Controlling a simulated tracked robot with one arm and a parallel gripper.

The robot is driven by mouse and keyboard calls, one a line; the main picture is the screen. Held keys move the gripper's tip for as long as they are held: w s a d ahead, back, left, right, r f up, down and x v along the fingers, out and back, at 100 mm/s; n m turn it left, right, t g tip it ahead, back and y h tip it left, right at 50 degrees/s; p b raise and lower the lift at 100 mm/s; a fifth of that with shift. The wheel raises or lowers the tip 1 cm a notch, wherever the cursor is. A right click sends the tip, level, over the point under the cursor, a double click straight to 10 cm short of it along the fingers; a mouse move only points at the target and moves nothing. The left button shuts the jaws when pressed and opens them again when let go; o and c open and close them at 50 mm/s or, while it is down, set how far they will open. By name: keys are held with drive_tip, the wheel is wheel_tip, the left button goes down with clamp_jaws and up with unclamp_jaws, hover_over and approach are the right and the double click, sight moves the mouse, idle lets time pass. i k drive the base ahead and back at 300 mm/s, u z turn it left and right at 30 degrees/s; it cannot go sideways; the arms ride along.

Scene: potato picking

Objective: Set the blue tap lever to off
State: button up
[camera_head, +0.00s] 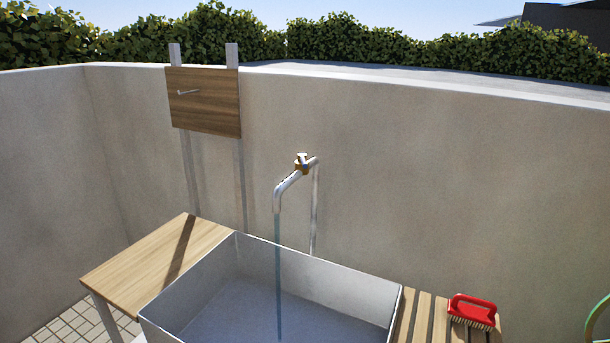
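The tap (289,187) stands out from the wall above the sink, with a bent silver spout and a brass-coloured body. Its small lever (302,158) sits on top of the body; it looks pale and dark at this distance, and I cannot make out any blue. A thin stream of water (278,270) runs from the spout down into the grey sink basin (190,294). My gripper is not in view.
A wooden side table (150,262) adjoins the basin on the left. A slatted wooden rack (424,318) on the right carries a red brush (472,310). A wooden board with a hook (205,105) hangs on the wall. A green hoop (597,318) shows at the right edge.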

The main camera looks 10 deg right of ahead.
sight(301, 158)
drive_tip(key=z, duration=0.05)
drive_tip(key=k, duration=0.85)
drive_tip(key=u, duration=0.3)
drive_tip(key=i, duration=2.3)
drive_tip(key=z, duration=0.7)
